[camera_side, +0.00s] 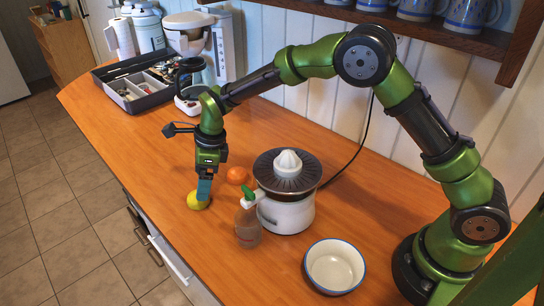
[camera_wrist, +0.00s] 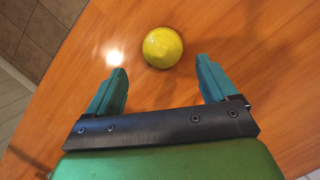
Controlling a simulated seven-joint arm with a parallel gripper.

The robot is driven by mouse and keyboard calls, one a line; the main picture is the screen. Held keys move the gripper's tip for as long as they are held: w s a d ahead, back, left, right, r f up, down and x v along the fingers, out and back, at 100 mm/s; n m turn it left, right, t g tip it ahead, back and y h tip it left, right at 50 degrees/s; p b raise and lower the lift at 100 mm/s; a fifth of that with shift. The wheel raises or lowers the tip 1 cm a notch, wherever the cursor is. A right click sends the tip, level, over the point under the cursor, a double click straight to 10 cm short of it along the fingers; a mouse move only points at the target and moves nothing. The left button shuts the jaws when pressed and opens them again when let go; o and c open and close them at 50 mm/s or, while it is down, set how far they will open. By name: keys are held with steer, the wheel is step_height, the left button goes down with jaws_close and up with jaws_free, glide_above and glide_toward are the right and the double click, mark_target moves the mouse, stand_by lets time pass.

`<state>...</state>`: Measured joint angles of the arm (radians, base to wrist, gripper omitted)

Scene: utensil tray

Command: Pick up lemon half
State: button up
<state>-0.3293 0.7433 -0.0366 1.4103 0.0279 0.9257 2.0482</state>
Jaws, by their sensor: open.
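The lemon half (camera_side: 197,201) is a small yellow dome on the wooden counter, near its front edge in the side view. In the wrist view the lemon half (camera_wrist: 162,47) lies just beyond my fingertips, roughly centred between them, with its yellow rind facing up. My gripper (camera_side: 204,188) points down just above the lemon half in the side view. In the wrist view my gripper (camera_wrist: 162,80) has its two teal fingers wide apart with nothing between them. From the side, I cannot tell whether a finger touches the lemon half.
A white bowl (camera_side: 334,266) is nearer the front. A grey utensil tray (camera_side: 113,73) and a coffee maker (camera_side: 190,40) are at the back.

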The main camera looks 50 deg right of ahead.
steer(key=shift+w+x, duration=0.15)
steer(key=shift+x, duration=1.2)
steer(key=shift+w+x, duration=0.15)
steer(key=shift+x, duration=1.2)
steer(key=shift+r, duration=0.1)
steer(key=c, duration=1.1)
